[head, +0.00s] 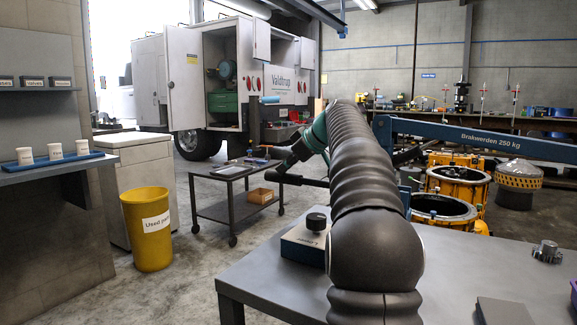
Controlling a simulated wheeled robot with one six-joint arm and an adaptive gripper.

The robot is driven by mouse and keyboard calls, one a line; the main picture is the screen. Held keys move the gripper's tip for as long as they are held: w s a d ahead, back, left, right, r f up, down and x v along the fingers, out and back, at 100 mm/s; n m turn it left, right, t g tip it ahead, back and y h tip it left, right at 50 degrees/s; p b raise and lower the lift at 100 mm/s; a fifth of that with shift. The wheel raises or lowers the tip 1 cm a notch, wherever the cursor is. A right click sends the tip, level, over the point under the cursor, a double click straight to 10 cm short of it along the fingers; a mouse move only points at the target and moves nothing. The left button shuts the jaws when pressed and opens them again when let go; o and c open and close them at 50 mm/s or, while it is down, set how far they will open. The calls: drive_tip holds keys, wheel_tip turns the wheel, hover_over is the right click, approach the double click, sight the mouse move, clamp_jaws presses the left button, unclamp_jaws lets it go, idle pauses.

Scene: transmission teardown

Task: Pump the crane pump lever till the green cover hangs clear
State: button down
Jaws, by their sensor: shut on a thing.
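My gripper (284,168) is at the end of my arm, left of the ribbed sleeve and low in front of the dark cart. It is shut on the dark grip of the pump lever (308,182), a black bar that runs roughly level to the right and passes behind my arm. The crane's blue boom (480,137), marked "Brakwerden 250 kg", slopes slightly down to the right above the yellow housings. My arm hides the crane's mast and pump. I cannot make out the green cover; the nearest yellow housing (443,211) shows an open, dark top.
A grey table (500,270) fills the front right, with a control box (303,243) and a small gear (547,252) on it. A cart (235,205) stands behind my gripper. A yellow bin (147,235) stands at left. Floor between bin and table is free.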

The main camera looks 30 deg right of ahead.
drive_tip(key=shift+w+f, duration=0.1)
drive_tip(key=shift+f, duration=0.75)
drive_tip(key=s+d+r+p, duration=0.1)
drive_tip(key=s+r+p, duration=0.1)
drive_tip(key=r, duration=0.4)
drive_tip(key=s+r+p, duration=0.2)
drive_tip(key=s+r, duration=0.3)
drive_tip(key=r, duration=0.1)
drive_tip(key=shift+s+d+r, duration=0.25)
drive_tip(key=shift+d, duration=0.1)
